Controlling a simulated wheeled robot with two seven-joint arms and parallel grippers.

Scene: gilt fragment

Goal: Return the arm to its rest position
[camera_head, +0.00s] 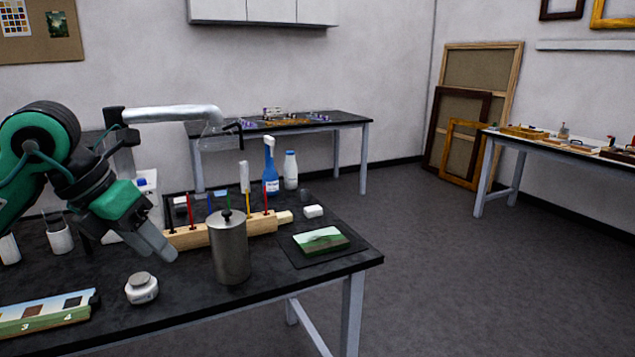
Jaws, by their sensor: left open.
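My left arm comes in from the left, green and black. Its left gripper (150,240) hangs over the black table, tilted down to the right, with grey fingers apart and nothing seen between them. It is left of a metal canister (229,248) with a black knob on its lid. My right gripper does not show.
A wooden rack (190,236) with several upright tools stands behind the canister. A small green landscape picture (321,240) lies on a dark mat at the right. A blue bottle (270,172) and a white bottle (290,170) stand at the back. A numbered strip (45,315) lies front left.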

